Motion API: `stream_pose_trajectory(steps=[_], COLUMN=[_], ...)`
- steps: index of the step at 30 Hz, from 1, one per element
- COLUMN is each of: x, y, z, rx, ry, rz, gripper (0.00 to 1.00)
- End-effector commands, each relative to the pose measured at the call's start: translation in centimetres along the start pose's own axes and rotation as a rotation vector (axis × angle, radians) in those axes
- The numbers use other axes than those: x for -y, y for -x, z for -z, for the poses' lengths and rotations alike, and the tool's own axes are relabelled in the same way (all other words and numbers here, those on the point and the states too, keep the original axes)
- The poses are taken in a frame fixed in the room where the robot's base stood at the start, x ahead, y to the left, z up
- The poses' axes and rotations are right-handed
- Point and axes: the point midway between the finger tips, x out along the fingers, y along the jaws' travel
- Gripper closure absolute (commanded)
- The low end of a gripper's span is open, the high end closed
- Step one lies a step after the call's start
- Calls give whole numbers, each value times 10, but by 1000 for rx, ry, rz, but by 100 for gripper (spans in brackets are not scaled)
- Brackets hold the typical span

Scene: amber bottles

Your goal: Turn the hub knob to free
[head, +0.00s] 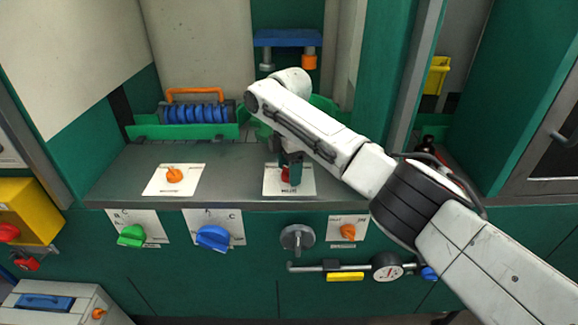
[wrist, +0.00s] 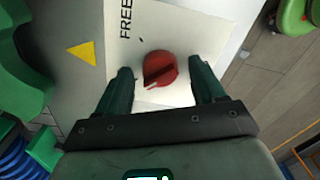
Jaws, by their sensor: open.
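The red hub knob (wrist: 160,68) sits on a white plate (wrist: 190,35) marked FREE; a pale line on the knob slants from lower left to upper right. In the head view the red knob (head: 285,175) shows on its plate (head: 303,185) on the grey counter, partly hidden by my gripper (head: 290,168). In the wrist view my gripper (wrist: 163,78) is open, its two dark green fingers on either side of the knob with gaps showing. I cannot tell how far the fingertips are above the plate.
An orange knob (head: 174,175) sits on another counter plate to the left. Green (head: 131,236), blue (head: 213,237), grey (head: 297,237) and orange (head: 348,232) knobs line the front panel. A green rack (head: 180,131) with blue discs stands behind on the left.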

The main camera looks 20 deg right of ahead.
Motion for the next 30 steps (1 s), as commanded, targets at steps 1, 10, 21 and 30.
stream_pose_trajectory(steps=[1,10,21,30], x=[0,0,0,0], y=[-2,-3,-2,-2], z=[0,0,0,0], rx=[0,0,0,0], ry=[0,0,0,-3], rz=[1,0,0,0], gripper=[32,34,70,87])
